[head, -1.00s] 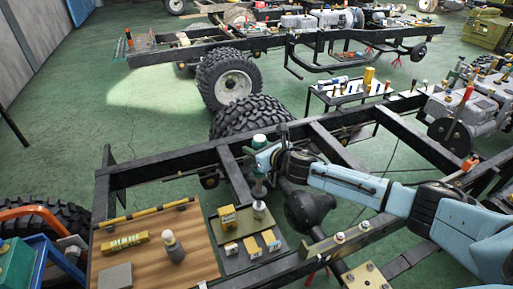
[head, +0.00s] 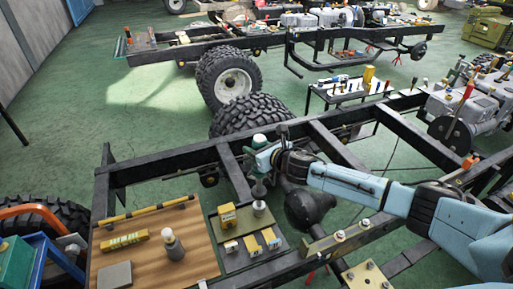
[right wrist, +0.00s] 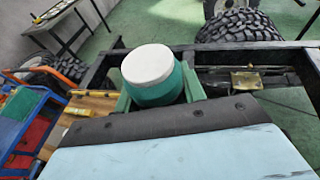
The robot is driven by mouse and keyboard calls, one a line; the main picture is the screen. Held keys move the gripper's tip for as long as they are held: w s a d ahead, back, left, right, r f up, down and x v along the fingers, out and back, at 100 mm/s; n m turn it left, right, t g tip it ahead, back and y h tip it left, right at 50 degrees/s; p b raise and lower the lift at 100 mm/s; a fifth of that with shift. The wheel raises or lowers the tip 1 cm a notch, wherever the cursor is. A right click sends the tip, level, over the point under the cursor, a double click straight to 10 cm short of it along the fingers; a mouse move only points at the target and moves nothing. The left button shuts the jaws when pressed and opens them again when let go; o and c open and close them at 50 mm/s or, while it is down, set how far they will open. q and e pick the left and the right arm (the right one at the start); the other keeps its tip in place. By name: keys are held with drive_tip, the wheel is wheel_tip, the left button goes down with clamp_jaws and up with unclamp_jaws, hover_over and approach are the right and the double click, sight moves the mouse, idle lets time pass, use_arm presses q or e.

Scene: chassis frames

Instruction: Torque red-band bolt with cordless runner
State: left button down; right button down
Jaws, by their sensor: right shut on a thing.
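My right gripper (head: 264,158) is shut on an upright teal tool with a white cap (head: 259,139), which I take to be the cordless runner. In the right wrist view its round white top and teal body (right wrist: 153,76) stand between the green fingers. Its narrow grey lower end (head: 258,188) points down above a pale cylinder (head: 259,208) on a dark tray (head: 234,262); I cannot tell whether they touch. A plate with several bolt heads (head: 369,279) lies at the bottom edge. No red band can be made out on any bolt. My left gripper is not in view.
A wooden board (head: 190,222) left of the tray carries a yellow block (head: 125,241), a grey block and a white-topped cylinder (head: 173,244). Several small boxes and a yellow box (head: 227,216) share the tray. Black chassis rails (head: 170,163) and a big tyre (head: 250,115) lie behind.

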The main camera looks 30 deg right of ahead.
drive_tip(key=shift+f+b, duration=0.5)
idle(1.0)
drive_tip(key=shift+s+a+f, duration=0.1)
drive_tip(key=shift+s+f, duration=0.1)
drive_tip(key=shift+f, duration=0.1)
idle(0.6)
drive_tip(key=shift+w+p, duration=0.1)
drive_tip(key=shift+p, duration=0.45)
idle(0.6)
drive_tip(key=shift+r, duration=0.2)
drive_tip(key=shift+w+r+p, duration=0.1)
drive_tip(key=shift+r+p, duration=0.4)
drive_tip(key=shift+p, duration=0.1)
drive_tip(key=shift+r+p, duration=1.1)
drive_tip(key=shift+r, duration=0.1)
